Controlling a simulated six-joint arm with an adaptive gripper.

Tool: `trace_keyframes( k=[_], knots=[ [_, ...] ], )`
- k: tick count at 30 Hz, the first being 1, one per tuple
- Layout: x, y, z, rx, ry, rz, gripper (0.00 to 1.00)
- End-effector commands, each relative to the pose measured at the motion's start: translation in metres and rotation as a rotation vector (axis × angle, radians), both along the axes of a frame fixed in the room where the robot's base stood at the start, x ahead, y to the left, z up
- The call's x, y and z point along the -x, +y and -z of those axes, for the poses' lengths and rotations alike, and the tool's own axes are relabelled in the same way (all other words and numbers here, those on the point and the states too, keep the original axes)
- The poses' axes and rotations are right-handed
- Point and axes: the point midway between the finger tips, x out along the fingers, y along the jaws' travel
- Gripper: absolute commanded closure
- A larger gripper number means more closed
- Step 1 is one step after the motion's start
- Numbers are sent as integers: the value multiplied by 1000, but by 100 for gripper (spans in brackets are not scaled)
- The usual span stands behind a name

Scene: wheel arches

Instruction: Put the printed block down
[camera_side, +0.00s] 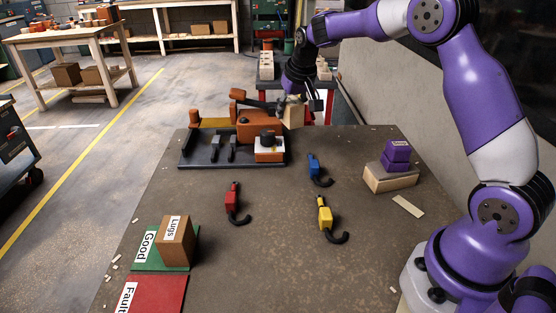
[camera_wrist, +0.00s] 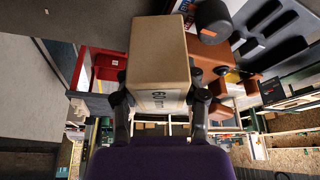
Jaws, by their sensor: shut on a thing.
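The printed block (camera_wrist: 158,55) is a tan box with dark lettering, apparently "60 mm", on the face toward the wrist camera. My gripper (camera_wrist: 160,98) is shut on it, with one black finger on each side. In the side view my gripper (camera_side: 290,101) is at the far edge of the table, and the pale block (camera_side: 294,115) shows below it, just right of the orange fixture (camera_side: 248,125). Whether the block touches the table or the fixture I cannot tell. The block's far side is hidden.
A dark tray (camera_side: 200,161) carries the fixture. Red (camera_side: 232,201), blue (camera_side: 315,168) and yellow (camera_side: 325,218) hooked tools lie mid-table. A "Lugs" block (camera_side: 177,243) stands on the green "Good" mat (camera_side: 145,262), beside the red "Fault" mat (camera_side: 158,294). Purple pieces (camera_side: 397,154) sit on a wooden block (camera_side: 390,179).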

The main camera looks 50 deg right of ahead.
Motion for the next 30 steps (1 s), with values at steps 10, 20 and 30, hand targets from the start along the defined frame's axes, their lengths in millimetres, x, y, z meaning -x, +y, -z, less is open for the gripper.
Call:
trace_keyframes(
  k=[10, 20, 30],
  knots=[
    [-8, -68, 42, 0, 0, -2, 94],
    [-9, -80, 75, -2, 3, -6, 94],
    [-9, -80, 89, 1, -2, -6, 94]
  ],
)
